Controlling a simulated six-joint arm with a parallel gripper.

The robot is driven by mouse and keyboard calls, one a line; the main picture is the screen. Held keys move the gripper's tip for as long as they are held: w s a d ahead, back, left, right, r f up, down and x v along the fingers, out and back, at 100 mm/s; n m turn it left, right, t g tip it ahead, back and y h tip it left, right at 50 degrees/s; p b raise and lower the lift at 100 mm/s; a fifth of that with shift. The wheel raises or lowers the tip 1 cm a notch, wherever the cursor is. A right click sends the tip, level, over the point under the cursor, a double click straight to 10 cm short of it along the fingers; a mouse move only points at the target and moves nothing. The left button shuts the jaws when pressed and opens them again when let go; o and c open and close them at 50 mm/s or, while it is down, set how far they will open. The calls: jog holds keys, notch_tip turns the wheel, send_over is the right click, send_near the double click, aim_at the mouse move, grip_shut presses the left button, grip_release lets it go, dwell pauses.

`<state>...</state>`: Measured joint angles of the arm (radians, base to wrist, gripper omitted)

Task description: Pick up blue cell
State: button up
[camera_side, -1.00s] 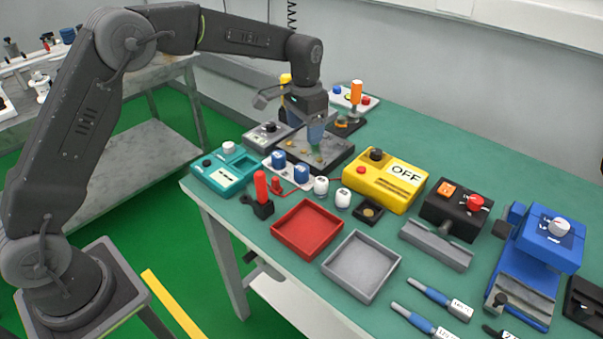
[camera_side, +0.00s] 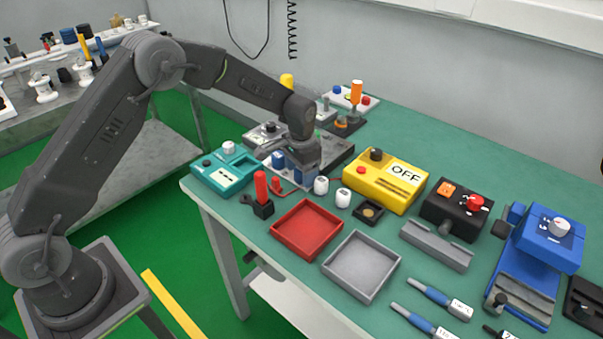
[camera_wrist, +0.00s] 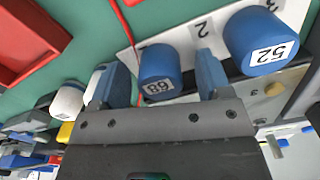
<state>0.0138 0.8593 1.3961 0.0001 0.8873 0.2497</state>
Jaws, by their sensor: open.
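Two blue cells stand on a white numbered plate. In the wrist view one blue cell (camera_wrist: 157,68), with a number label, sits between the two blue-grey fingers of my gripper (camera_wrist: 160,82). The gripper is open, with a gap visible on each side of the cell. The other blue cell (camera_wrist: 264,38), labelled 52, stands to the right, outside the fingers. In the side view my gripper (camera_side: 303,175) is low over the right part of the white plate (camera_side: 270,171) and mostly hides the cell there. The left blue cell (camera_side: 279,159) shows beside it.
White cylinders (camera_side: 321,185) stand close to the right of the gripper. A teal box (camera_side: 222,172) is to the left and a red-handled switch (camera_side: 261,190) in front. A yellow box (camera_side: 385,182), red tray (camera_side: 307,229) and grey tray (camera_side: 361,266) lie further right and forward.

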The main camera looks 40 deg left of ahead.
jog(key=shift+f, duration=0.1)
jog(key=c, duration=1)
jog(key=shift+c, duration=0.2)
jog(key=shift+r, duration=0.65)
notch_tip(320, 180, up, 3)
jog(key=shift+f, duration=0.1)
jog(key=s+a+r, duration=0.5)
jog(key=a+r, duration=0.1)
jog(key=a, duration=0.4)
jog(key=s+d+f+n, duration=0.3)
jog(key=s+d, duration=0.1)
jog(key=s, duration=0.1)
jog(key=w+a+r+m, duration=0.3)
jog(key=w+a+r, duration=0.1)
jog(key=w, duration=0.1)
jog(key=shift+a, duration=0.3)
